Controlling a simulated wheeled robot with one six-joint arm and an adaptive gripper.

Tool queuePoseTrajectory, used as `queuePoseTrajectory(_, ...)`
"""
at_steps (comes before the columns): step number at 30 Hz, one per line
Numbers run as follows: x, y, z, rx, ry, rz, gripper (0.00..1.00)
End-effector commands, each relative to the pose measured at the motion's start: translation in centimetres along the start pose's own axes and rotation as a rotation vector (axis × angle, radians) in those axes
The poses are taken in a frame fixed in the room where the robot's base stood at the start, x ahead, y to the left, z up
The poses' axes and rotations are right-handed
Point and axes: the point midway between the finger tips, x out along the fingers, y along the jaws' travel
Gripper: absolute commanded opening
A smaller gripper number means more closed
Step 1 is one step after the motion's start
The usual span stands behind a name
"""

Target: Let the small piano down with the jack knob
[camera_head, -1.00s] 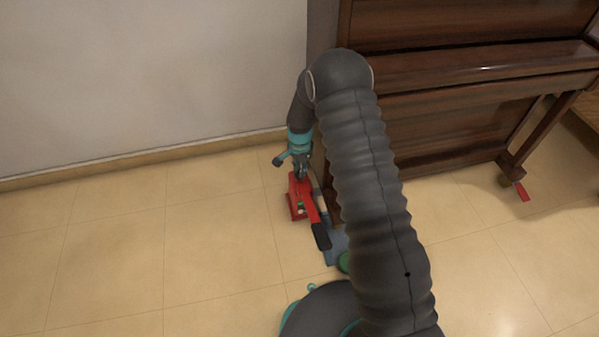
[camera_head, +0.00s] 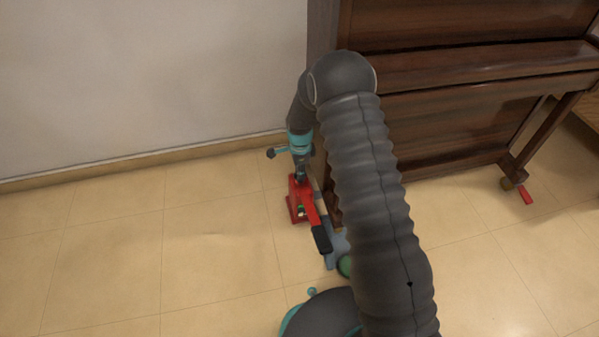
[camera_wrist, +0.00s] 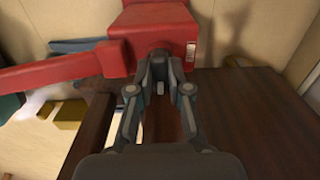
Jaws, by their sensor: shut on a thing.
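The small piano (camera_head: 455,135) is dark brown wood and stands upright against the wall. A red jack (camera_head: 294,203) with a red lever ending in a black grip (camera_head: 322,239) sits on the floor at the piano's left end. Its red body also shows at the top of the wrist view (camera_wrist: 157,28). My gripper (camera_head: 302,174) reaches down onto the jack. In the wrist view my fingertips (camera_wrist: 159,72) close at the jack's near face, on the jack knob. The knob is mostly hidden between my fingers. I cannot tell the gap under the piano.
A red piece (camera_head: 525,195) sits by the piano's right front leg. My arm hides part of the piano's left side. A blue-grey part and a green round part (camera_head: 345,265) lie near the jack's lever. The tiled floor (camera_head: 140,250) to the left is clear.

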Motion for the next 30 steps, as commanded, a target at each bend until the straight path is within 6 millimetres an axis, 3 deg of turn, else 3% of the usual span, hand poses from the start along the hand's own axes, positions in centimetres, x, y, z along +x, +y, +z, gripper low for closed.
queuePoseTrajectory(10,0.0,0.1,0.0,0.004,0.000,0.002,0.00)
queuePoseTrajectory(11,0.0,0.1,0.0,0.004,0.000,0.002,0.25)
queuePoseTrajectory(13,0.0,0.1,0.0,0.004,0.000,0.002,0.42)
queuePoseTrajectory(23,-0.1,0.0,0.0,0.002,0.000,0.000,0.43)
queuePoseTrajectory(30,-3.0,-0.1,0.0,0.002,0.000,-0.003,0.43)
